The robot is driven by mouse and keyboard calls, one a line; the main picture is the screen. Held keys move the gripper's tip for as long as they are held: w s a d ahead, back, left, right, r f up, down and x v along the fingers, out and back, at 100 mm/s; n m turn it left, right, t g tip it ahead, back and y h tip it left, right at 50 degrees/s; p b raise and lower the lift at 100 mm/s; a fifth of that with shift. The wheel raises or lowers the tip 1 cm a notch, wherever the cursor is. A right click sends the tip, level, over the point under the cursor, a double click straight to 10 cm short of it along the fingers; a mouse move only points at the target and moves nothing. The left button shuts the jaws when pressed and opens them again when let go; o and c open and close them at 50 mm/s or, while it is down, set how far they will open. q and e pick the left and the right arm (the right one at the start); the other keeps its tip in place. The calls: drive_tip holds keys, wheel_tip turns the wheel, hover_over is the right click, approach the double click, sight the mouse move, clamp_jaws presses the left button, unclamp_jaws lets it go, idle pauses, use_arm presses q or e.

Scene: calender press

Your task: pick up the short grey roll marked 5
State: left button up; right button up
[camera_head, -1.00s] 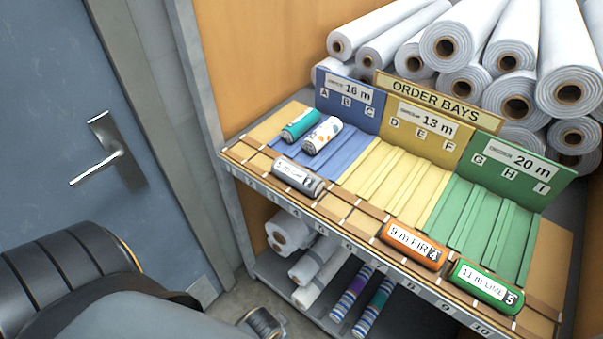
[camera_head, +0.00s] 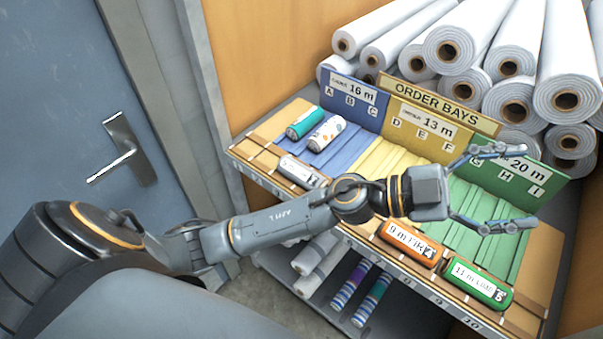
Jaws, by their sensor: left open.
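A short grey roll (camera_head: 302,171) with a white label lies on the front ledge of the shelf, below the blue bay; its number is too small to read. My left arm passes just in front of its right end. A green roll (camera_head: 479,285) on the ledge at the right carries a 5. An orange roll (camera_head: 411,243) marked 4 lies beside it. My left gripper (camera_head: 516,188) is open and empty. It appears over the green bay, well to the right of the grey roll, its fingers pointing right. My right gripper is out of view.
A teal roll (camera_head: 306,122) and a white patterned roll (camera_head: 327,133) lie in the blue bay (camera_head: 362,150). The yellow bay (camera_head: 385,165) and green bay (camera_head: 470,240) look empty. An upright sign board (camera_head: 440,104) and large white rolls (camera_head: 452,48) stand behind. A blue door is at left.

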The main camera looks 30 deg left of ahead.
use_arm(q)
wheel_tip(320, 180, down, 3)
drive_tip(key=s+d+m+g, duration=0.2)
drive_tip(key=d+m+g, duration=0.15)
drive_tip(key=g, duration=0.25)
drive_tip(key=n+g+y, duration=0.2)
drive_tip(key=n+y, duration=0.3)
drive_tip(key=y, duration=2.1)
approach(309, 173)
drive_tip(key=f, duration=0.1)
drive_tip(key=f+b, duration=0.1)
drive_tip(key=f, duration=0.1)
drive_tip(key=shift+s+a+h, duration=0.15)
drive_tip(key=shift+a+h, duration=0.15)
drive_tip(key=shift+a, duration=0.1)
drive_tip(key=x, duration=0.2)
drive_tip(key=shift+a+f+p, duration=0.2)
drive_tip(key=shift+a+p, duration=0.1)
drive_tip(key=shift+a, duration=0.05)
drive_tip(key=shift+a+f+p, duration=0.2)
drive_tip(key=shift+f+p, duration=0.15)
drive_tip(key=p+x, duration=0.2)
drive_tip(key=x, duration=0.2)
drive_tip(key=shift+w+a+f, duration=0.15)
drive_tip(key=shift+w, duration=0.05)
drive_tip(key=shift+f, duration=0.2)
drive_tip(key=c, duration=1.3)
